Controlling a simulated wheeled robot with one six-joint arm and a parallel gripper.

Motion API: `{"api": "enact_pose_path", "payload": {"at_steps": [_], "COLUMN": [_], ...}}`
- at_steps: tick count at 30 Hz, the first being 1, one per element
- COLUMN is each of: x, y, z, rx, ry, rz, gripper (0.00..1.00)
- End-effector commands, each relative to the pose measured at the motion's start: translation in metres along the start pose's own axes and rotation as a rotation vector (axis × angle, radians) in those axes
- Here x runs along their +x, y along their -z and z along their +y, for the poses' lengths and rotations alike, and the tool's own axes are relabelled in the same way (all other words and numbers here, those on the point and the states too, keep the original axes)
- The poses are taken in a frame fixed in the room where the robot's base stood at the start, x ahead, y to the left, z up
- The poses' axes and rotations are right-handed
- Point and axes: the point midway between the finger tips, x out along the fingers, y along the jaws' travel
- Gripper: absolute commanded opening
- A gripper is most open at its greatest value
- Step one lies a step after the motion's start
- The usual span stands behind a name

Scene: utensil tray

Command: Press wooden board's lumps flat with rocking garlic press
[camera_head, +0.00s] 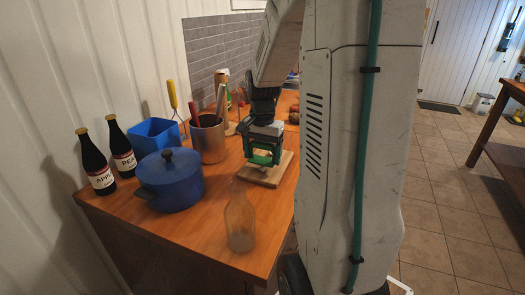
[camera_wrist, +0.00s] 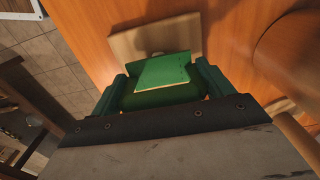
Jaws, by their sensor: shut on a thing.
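The wooden board (camera_head: 268,176) lies flat on the wooden counter. It also shows at the top of the wrist view (camera_wrist: 128,44). My gripper (camera_head: 262,153) points down over the board and is shut on a green thing (camera_wrist: 163,70), which looks like the rocking garlic press. The press is between the green fingers, low over the board. I cannot tell whether it touches the board. The press and gripper hide most of the board's middle.
A metal utensil holder (camera_head: 209,142) stands left of the board. A blue pot (camera_head: 172,182), a blue box (camera_head: 153,137) and two dark bottles (camera_head: 96,166) stand further left. A clear bottle (camera_head: 240,222) stands near the front counter edge. Some counter between the pot and board is free.

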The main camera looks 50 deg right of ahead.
Motion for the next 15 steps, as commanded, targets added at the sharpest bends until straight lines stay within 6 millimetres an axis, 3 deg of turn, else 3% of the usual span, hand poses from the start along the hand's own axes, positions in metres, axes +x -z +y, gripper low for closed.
{"api": "enact_pose_path", "payload": {"at_steps": [15], "x": [0.016], "y": [0.0], "z": [0.0], "rx": [0.0], "ry": [0.0], "rz": [0.0], "gripper": [0.48]}}
